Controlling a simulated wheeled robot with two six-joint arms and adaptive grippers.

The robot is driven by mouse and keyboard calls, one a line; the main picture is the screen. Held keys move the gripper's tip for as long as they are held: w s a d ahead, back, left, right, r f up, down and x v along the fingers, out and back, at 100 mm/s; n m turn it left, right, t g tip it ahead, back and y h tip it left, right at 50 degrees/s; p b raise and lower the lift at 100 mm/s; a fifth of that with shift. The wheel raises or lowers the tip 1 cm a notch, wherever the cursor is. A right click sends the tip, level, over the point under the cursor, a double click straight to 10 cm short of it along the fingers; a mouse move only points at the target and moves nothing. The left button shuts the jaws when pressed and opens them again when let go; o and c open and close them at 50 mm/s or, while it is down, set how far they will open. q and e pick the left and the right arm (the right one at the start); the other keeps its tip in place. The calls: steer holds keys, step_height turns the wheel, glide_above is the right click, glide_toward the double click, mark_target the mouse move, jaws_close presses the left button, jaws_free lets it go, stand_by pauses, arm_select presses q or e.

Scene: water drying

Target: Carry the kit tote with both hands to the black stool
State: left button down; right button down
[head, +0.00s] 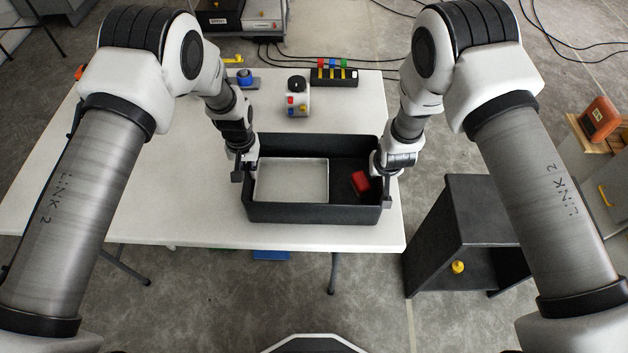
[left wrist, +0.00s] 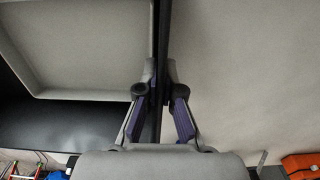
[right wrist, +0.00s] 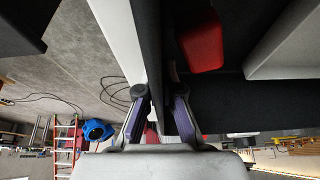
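The black kit tote (head: 313,214) sits near the front right edge of the white table. It holds a white tray (head: 291,200) on the left and a red block (head: 361,182) on the right. My left gripper (head: 239,174) is shut on the tote's left wall, which runs between its fingertips in the left wrist view (left wrist: 159,78). My right gripper (head: 388,192) is at the right wall, which lies between its fingers in the right wrist view (right wrist: 157,85); it looks shut on it. The black stool (head: 455,215) stands on the floor right of the table.
The white table (head: 150,205) is clear left of the tote. A white box with coloured buttons (head: 295,98) and a black rack of coloured pieces (head: 334,76) sit behind it. A yellow object (head: 457,267) is inside the stool's opening. An orange case (head: 599,118) stands at far right.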

mark_target(248, 164)
arm_select(q)
steer(key=shift+r, duration=0.1)
arm_select(e)
steer(key=shift+w+r, duration=0.1)
